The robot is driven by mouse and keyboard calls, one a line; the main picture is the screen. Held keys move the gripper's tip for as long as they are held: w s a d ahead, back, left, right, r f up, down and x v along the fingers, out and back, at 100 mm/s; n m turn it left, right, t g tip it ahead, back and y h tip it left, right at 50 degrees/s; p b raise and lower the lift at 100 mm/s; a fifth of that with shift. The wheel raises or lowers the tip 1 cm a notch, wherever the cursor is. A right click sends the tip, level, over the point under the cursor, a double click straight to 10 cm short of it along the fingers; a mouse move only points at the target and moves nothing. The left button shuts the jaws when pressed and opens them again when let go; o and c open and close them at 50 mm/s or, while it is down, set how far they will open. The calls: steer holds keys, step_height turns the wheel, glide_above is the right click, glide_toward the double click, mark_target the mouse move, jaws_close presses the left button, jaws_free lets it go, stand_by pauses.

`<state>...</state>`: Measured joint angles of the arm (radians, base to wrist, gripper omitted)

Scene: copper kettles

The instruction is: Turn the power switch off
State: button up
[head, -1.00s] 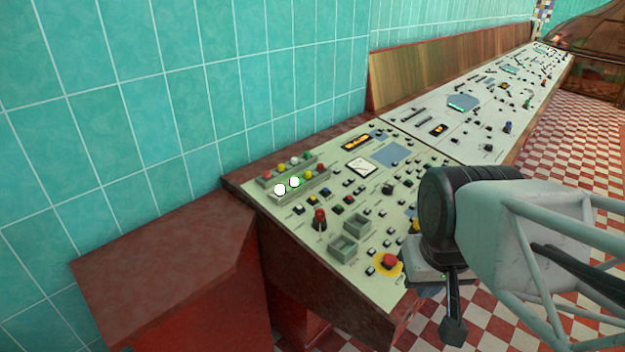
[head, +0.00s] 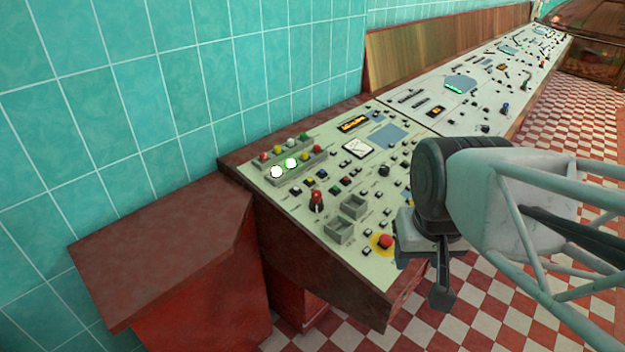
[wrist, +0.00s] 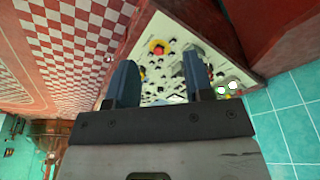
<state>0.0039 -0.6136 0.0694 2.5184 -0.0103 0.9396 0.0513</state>
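The sloped pale control panel (head: 290,215) carries many switches. A red-topped knob or lever (head: 316,200) stands near its left front; it may be the power switch, but I cannot read its label. A red mushroom button on a yellow disc (head: 386,241) sits at the near right corner. My gripper (head: 441,292) hangs beside the panel's right front edge, apart from the red-topped knob. In the wrist view my gripper (wrist: 160,64) has its two fingers well apart with nothing between them. The panel lies beyond them, partly hidden by the fingers and palm.
Two small grey open boxes (head: 340,231) stand up from the panel near the red-topped knob. A second panel (head: 470,100) continues behind. A teal tiled wall (head: 180,90) closes the left side. The checkered floor (head: 490,300) is clear.

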steer(key=o, duration=0.3)
steer(key=w+a+m, duration=0.1)
steer(key=w+m, duration=0.2)
steer(key=w, duration=0.7)
steer(key=shift+w+a+r+g, duration=0.2)
steer(key=shift+a+r+g, duration=0.1)
steer(key=shift+a, duration=0.1)
steer(key=m+g, duration=0.2)
steer(key=m, duration=0.9)
glide_above(317, 190)
steer(key=f, duration=1.4)
steer(key=shift+s+d+f, duration=0.15)
steer(key=shift+s+d, duration=0.05)
steer(key=shift+s, duration=0.2)
steer(key=shift+w+a+f, duration=0.25)
steer(key=shift+w+f, duration=0.15)
steer(key=shift+f, duration=0.05)
steer(key=shift+f, duration=0.1)
steer(key=shift+f, duration=3.8)
steer(key=c, duration=0.9)
